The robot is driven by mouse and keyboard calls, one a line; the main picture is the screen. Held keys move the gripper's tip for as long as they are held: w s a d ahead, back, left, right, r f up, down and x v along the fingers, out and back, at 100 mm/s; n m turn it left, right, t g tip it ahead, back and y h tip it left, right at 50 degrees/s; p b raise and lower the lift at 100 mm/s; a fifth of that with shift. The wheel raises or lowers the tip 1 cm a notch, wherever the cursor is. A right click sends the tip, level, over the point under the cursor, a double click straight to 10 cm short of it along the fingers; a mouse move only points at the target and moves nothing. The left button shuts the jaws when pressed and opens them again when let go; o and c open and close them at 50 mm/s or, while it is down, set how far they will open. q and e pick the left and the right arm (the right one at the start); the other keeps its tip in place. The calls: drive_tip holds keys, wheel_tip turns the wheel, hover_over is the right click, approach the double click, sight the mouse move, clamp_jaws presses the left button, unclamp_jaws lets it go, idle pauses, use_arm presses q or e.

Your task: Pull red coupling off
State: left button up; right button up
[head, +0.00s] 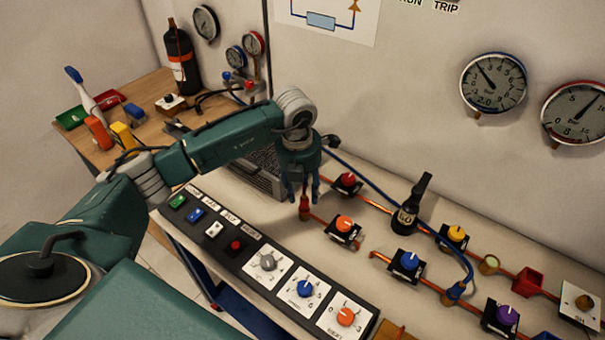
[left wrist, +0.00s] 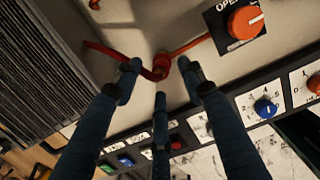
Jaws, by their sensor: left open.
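The red coupling (head: 304,209) sits at the left end of a copper-orange pipe on the pale bench. In the left wrist view the red coupling (left wrist: 161,67) shows near the middle, with a red strip running off to its left. My left gripper (head: 303,192) points down just above the coupling in the head view. In the left wrist view my left gripper (left wrist: 159,82) is open, its fingers spread around the coupling with visible gaps. Whether any finger touches it, I cannot tell. My right gripper is in neither view.
An orange-knobbed valve (head: 344,226) stands on the same pipe, just right of the coupling. A red-knobbed valve (head: 347,182) is behind it. A dark ribbed box (head: 262,178) lies close left. The control panel (head: 222,238) runs along the front edge.

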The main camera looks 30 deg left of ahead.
use_arm(q)
drive_tip(key=shift+w+f, duration=0.2)
drive_tip(key=shift+f, duration=1.05)
drive_tip(key=shift+c, duration=0.7)
drive_tip(key=c, duration=0.8)
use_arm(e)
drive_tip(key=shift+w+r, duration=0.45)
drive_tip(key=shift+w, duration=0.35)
use_arm(q)
clamp_jaws()
